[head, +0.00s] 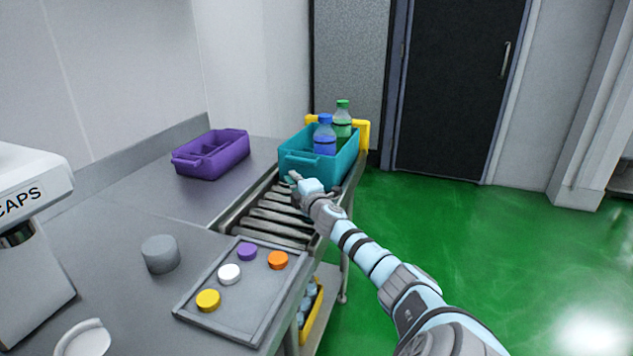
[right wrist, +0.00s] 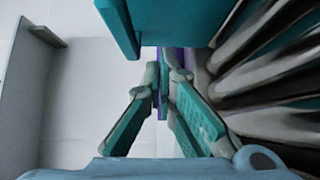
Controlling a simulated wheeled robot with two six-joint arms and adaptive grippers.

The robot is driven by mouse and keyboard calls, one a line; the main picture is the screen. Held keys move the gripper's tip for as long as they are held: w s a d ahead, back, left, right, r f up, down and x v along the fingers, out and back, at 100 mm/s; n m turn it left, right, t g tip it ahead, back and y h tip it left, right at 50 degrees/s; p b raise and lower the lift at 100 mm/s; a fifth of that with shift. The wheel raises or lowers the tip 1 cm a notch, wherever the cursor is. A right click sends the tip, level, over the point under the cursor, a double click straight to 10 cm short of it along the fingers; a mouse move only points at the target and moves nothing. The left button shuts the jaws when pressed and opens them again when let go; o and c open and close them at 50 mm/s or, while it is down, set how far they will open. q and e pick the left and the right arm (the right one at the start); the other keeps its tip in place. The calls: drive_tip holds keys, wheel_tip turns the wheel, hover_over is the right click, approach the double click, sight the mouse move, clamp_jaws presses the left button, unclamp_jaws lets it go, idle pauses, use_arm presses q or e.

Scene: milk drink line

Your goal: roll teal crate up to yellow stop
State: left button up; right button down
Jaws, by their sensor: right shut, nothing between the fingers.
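The teal crate (head: 301,166) sits at the far end of the roller track (head: 270,222) in the head view. It holds a blue bottle (head: 324,137) and a green bottle (head: 342,122). The yellow stop (head: 362,134) stands right behind the crate; I cannot tell whether they touch. My right gripper (head: 293,178) is shut and empty at the crate's near side. In the right wrist view the shut fingers (right wrist: 163,85) are close to the teal crate wall (right wrist: 119,22); contact is unclear. My left gripper is not in view.
A purple divided crate (head: 236,141) stands on the counter left of the rollers. A grey tray (head: 262,316) with several coloured caps lies in front. A grey cylinder (head: 160,254) and a caps machine (head: 32,240) are at left. A yellow bin (head: 318,325) is below. Green floor is open at right.

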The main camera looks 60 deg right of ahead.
drive_tip(key=shift+s+a+f+b, duration=0.15)
drive_tip(key=shift+s+a+b, duration=0.15)
drive_tip(key=shift+s+a, duration=0.2)
drive_tip(key=v, duration=0.3)
drive_tip(key=shift+s+a+b, duration=0.1)
drive_tip(key=shift+s+b, duration=0.2)
drive_tip(key=shift+s, duration=0.05)
drive_tip(key=p+v, duration=0.1)
drive_tip(key=v, duration=0.3)
drive_tip(key=shift+s+a+p, duration=0.15)
drive_tip(key=shift+s+p, duration=0.05)
drive_tip(key=shift+p, duration=0.1)
